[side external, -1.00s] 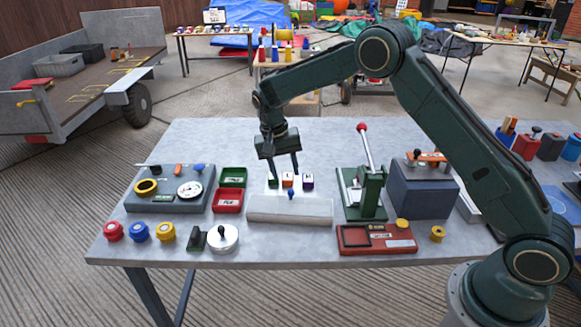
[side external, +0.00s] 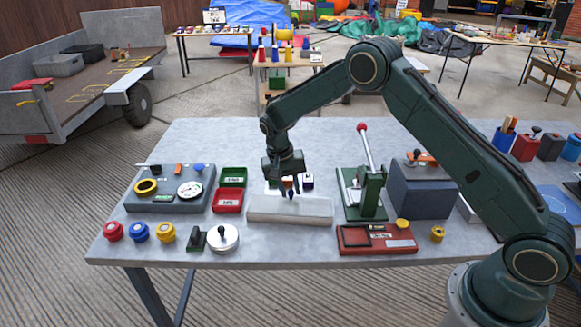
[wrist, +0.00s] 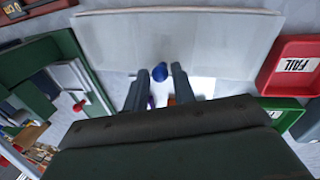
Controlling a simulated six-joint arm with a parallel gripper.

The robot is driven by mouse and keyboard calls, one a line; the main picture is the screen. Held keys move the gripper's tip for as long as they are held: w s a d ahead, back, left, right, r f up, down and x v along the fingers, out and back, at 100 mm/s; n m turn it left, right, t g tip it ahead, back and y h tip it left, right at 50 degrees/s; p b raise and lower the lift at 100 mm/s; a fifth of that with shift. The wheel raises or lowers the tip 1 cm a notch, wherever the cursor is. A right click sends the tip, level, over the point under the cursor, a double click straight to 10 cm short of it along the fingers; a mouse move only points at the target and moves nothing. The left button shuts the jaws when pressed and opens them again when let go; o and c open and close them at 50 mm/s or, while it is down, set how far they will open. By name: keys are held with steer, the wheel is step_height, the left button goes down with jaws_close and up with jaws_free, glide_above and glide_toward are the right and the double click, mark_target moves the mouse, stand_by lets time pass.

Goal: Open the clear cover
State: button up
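The clear cover (side external: 275,210) appears as a pale, frosted long panel at the middle of the grey table. A small blue knob (wrist: 160,72) sits at its edge in the wrist view. My gripper (side external: 290,192) is lowered over the knob, pointing down. In the wrist view its two fingers (wrist: 157,80) stand on either side of the knob with gaps, so it is open and holds nothing. In the side view the fingers partly hide the knob. Small orange and purple blocks (side external: 307,181) stand just behind the cover, partly hidden by my gripper.
A green tray (side external: 232,176) and a red FAIL tray (side external: 229,201) stand left of the cover. A green lever press (side external: 372,190) with a red-tipped handle stands close on the right. A red base plate (side external: 376,240) lies in front of the press.

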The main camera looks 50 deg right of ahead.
jaws_close()
steer(key=shift+s+a, duration=1.15)
steer(key=shift+a, duration=0.25)
steer(key=shift+s+a, duration=1.15)
steer(key=shift+a, duration=0.25)
steer(key=shift+o, duration=2.2)
jaws_free()
steer(key=shift+r, duration=0.15)
step_height(320, 180, up, 13)
steer(key=w+a, duration=0.1)
steer(key=a, duration=0.1)
steer(key=shift+w+r, duration=0.2)
steer(key=shift+w, duration=0.15)
